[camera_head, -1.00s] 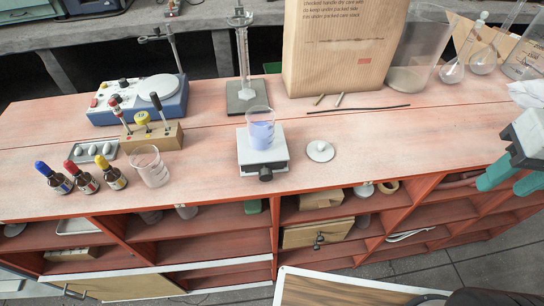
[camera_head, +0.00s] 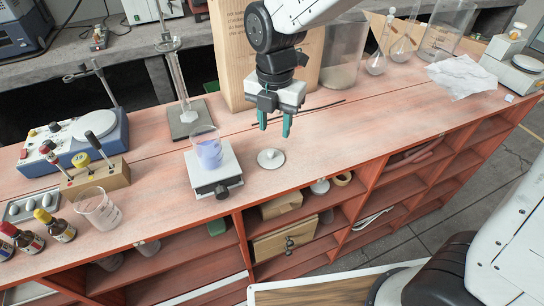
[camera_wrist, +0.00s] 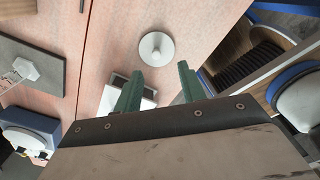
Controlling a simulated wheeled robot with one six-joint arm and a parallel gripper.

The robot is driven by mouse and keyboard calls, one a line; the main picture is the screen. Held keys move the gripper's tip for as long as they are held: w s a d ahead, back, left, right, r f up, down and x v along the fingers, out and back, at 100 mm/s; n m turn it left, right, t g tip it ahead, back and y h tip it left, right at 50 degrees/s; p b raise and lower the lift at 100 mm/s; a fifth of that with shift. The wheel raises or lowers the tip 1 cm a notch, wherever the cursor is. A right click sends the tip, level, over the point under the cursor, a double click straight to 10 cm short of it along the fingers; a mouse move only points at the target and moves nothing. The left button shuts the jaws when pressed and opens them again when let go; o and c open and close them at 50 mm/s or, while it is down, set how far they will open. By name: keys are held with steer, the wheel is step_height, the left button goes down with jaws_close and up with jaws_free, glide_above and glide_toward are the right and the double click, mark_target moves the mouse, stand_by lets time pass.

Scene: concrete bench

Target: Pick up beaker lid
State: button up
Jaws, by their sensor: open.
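The beaker lid (camera_head: 271,158) is a small white disc with a raised knob, lying flat on the red bench just right of the white stand. It also shows in the wrist view (camera_wrist: 157,48), beyond the fingertips. My gripper (camera_head: 274,130) has teal fingers, apart and empty, pointing down above the bench near the lid. In the wrist view the fingertips (camera_wrist: 160,78) sit either side of the space short of the lid, not touching it. A beaker (camera_head: 208,150) with bluish liquid stands on the white stand (camera_head: 215,174), left of the lid.
An empty beaker (camera_head: 97,208), a wooden tool block (camera_head: 95,178) and dropper bottles (camera_head: 53,226) stand at the left. A tall paper bag (camera_head: 235,60) and a large glass vessel (camera_head: 343,55) stand behind my gripper. The bench right of the lid is clear.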

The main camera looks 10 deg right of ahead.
mark_target(271, 151)
steer(key=f, duration=0.8)
steer(key=shift+w+a, duration=0.15)
steer(key=shift+a, duration=0.2)
steer(key=shift+r, duration=0.1)
jaws_close()
